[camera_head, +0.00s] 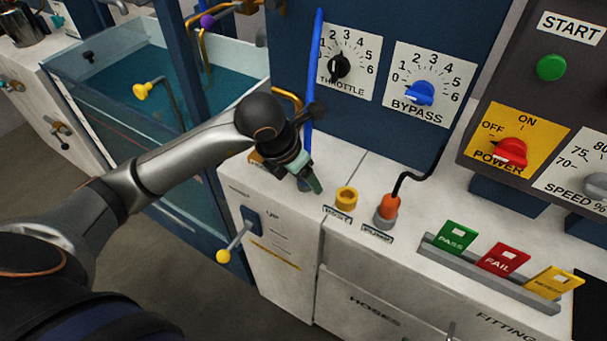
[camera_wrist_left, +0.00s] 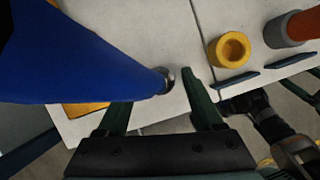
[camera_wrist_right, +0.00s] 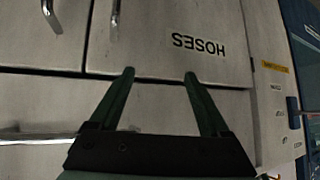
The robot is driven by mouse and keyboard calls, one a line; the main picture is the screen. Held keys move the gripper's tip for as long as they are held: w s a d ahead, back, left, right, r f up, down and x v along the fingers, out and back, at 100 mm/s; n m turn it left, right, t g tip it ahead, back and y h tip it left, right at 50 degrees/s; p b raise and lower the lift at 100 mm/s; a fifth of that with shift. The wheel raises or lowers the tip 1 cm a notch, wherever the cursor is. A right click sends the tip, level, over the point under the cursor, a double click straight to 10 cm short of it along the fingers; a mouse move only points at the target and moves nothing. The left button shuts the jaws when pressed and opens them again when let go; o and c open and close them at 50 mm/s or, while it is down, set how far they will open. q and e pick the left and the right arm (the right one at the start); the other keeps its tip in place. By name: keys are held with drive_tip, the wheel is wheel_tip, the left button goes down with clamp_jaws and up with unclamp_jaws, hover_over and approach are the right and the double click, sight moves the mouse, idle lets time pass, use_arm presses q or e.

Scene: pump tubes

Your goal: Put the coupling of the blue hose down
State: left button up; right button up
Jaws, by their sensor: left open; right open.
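The blue hose (camera_head: 316,60) hangs down the front of the dark blue panel and passes behind my left gripper (camera_head: 311,187). In the left wrist view the hose (camera_wrist_left: 80,62) fills the upper left and narrows to its metal coupling (camera_wrist_left: 166,80). The coupling is between or just beyond the open fingers of my left gripper (camera_wrist_left: 160,90), over the white bench top; I cannot tell whether it touches the bench. In the head view the gripper mostly hides it. My right gripper (camera_wrist_right: 159,74) is open and empty before the drawer fronts, and is not seen in the head view.
A yellow ring socket (camera_head: 346,198) and an orange plug with a black cable (camera_head: 388,206) stand on the bench right of the gripper. A rack of PASS and FAIL cards (camera_head: 480,265) lies further right. A water tank (camera_head: 150,90) stands left; a yellow-knobbed lever (camera_head: 223,256) juts from the front.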

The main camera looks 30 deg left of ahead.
use_arm(q)
drive_tip(key=p+v, duration=0.1)
drive_tip(key=v, duration=1.1)
drive_tip(key=shift+r, duration=0.2)
drive_tip(key=shift+w, duration=0.1)
